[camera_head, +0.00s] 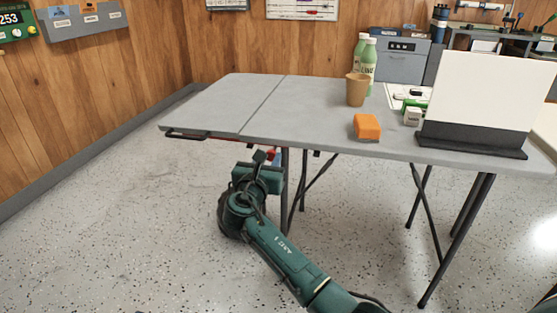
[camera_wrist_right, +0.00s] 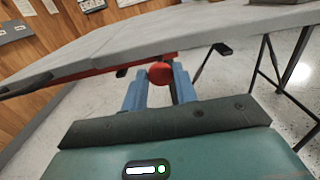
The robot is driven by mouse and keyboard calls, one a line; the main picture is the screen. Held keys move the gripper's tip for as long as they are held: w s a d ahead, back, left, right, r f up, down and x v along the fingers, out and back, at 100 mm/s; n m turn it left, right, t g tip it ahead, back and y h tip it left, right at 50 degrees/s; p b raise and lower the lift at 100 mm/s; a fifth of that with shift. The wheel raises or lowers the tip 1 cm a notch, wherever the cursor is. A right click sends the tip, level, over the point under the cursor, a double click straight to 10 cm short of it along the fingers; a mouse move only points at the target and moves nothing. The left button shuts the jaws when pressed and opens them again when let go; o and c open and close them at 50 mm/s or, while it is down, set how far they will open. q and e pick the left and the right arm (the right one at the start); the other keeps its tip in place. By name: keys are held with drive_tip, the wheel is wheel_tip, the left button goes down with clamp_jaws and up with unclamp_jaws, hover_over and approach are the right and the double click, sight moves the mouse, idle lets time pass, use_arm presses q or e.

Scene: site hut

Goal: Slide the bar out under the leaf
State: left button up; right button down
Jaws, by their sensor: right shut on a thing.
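A grey folding table (camera_head: 330,110) has a leaf (camera_head: 215,100) at its left end, beyond a seam across the top. The leaf is level with the rest of the top. A red bar (camera_wrist_right: 90,81) runs under the table edge in the right wrist view. My right gripper (camera_head: 272,158) is under the front edge near the seam. Its blue fingers (camera_wrist_right: 160,88) are shut on the bar's round red knob (camera_wrist_right: 160,73). How far the bar reaches under the leaf is hidden. My left gripper is out of view.
A black handle (camera_head: 187,135) sits under the leaf's front edge. An orange block (camera_head: 367,127), a brown cup (camera_head: 357,90), green bottles (camera_head: 367,62) and a white board (camera_head: 492,88) stand on the table. Dark legs (camera_head: 440,235) stand below. The floor at left is clear.

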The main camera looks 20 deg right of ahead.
drive_tip(key=shift+a, duration=0.3)
drive_tip(key=c, duration=1.1)
unclamp_jaws()
drive_tip(key=shift+w, duration=0.15)
use_arm(q)
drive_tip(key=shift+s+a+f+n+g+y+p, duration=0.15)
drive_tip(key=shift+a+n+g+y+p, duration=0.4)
drive_tip(key=shift+p, duration=0.85)
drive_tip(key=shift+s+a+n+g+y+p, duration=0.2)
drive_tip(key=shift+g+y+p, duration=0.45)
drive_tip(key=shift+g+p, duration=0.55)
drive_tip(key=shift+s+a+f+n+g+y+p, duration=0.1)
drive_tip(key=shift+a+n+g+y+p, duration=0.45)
drive_tip(key=shift+p, duration=1)
use_arm(e)
drive_tip(key=shift+v, duration=6.6)
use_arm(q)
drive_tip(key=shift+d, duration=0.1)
